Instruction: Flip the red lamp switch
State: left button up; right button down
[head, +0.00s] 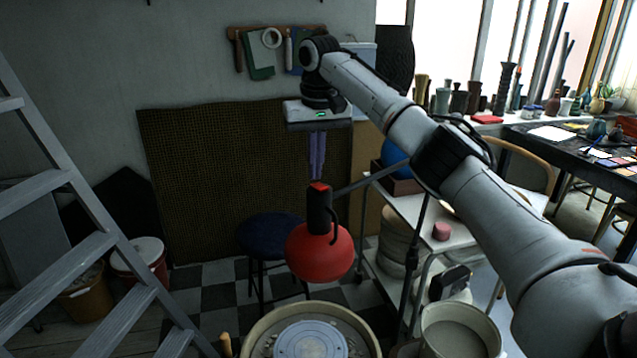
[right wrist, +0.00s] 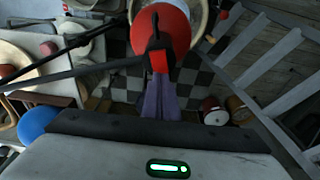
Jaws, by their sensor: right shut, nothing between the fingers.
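The red lamp (head: 319,254) has a round red shade and a black neck (head: 318,212). A small red switch (head: 319,187) sits on top of the neck. My right gripper (head: 317,176) points down with its purple fingers shut and empty, just above the switch. In the right wrist view the fingertips (right wrist: 160,78) overlap the edge of the red switch (right wrist: 159,60), with the red shade (right wrist: 172,28) beyond. I cannot tell whether they touch. My left gripper is not in view.
A thin lamp arm runs right from the neck. A white cart (head: 462,234) with pots stands at the right. A pottery wheel (head: 310,340) is below the lamp, and a dark stool (head: 272,234) is behind it. A grey ladder (head: 95,245) stands at the left.

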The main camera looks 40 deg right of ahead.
aim_at(315, 184)
notch_tip(315, 184, up, 2)
jog(key=shift+p, duration=0.5)
jog(key=shift+r, duration=2.1)
